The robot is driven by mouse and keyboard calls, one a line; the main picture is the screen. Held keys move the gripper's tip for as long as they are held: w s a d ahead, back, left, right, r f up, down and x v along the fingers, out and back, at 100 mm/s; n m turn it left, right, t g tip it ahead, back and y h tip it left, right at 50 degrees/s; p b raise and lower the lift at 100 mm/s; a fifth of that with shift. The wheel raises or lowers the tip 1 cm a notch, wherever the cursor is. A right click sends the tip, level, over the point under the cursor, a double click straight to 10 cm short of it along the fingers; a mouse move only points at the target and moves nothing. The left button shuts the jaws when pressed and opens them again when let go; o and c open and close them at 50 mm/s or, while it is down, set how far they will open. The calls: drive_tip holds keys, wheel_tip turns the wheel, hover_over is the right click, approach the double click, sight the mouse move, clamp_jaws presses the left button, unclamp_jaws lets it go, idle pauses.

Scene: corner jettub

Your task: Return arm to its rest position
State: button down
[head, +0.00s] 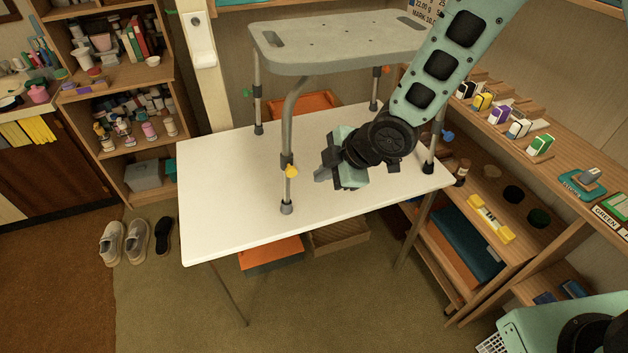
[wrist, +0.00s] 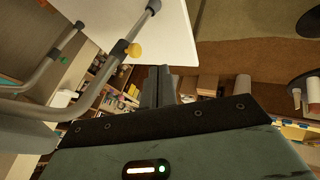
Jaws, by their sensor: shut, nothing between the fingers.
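My arm comes down from the top right in the head view, and my gripper (head: 322,176) is held above the white table (head: 225,215). Its fingers point to the left and are shut with nothing between them. A grey shower stool (head: 335,45) stands on the table, with my gripper beside its legs and below its seat. In the wrist view my gripper (wrist: 158,75) shows its two fingers together, with a stool leg (wrist: 122,48) to the left and the white tabletop (wrist: 178,32) beyond. Whether my arm touches the stool cannot be told.
Shelves with small goods (head: 125,100) stand at the left. A wooden rack (head: 500,90) with several small boxes runs along the right. Shoes (head: 137,240) lie on the floor at the left. The front left of the tabletop is clear.

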drive_tip(key=s+d+r+m+g+h, duration=0.1)
drive_tip(key=s+d+r+m, duration=0.2)
drive_tip(key=s, duration=0.5)
drive_tip(key=s+d+r+m+g+h, duration=0.1)
drive_tip(key=s+d+r+m+h, duration=0.1)
drive_tip(key=s+r+m, duration=0.3)
drive_tip(key=s+d+r+m+g+h, duration=0.2)
drive_tip(key=s+d+r+m, duration=0.1)
drive_tip(key=s, duration=0.8)
wheel_tip(320, 180, up, 3)
drive_tip(key=shift+s+d+f+m, duration=0.15)
drive_tip(key=shift+s+d+m, duration=0.2)
drive_tip(key=shift+m, duration=0.25)
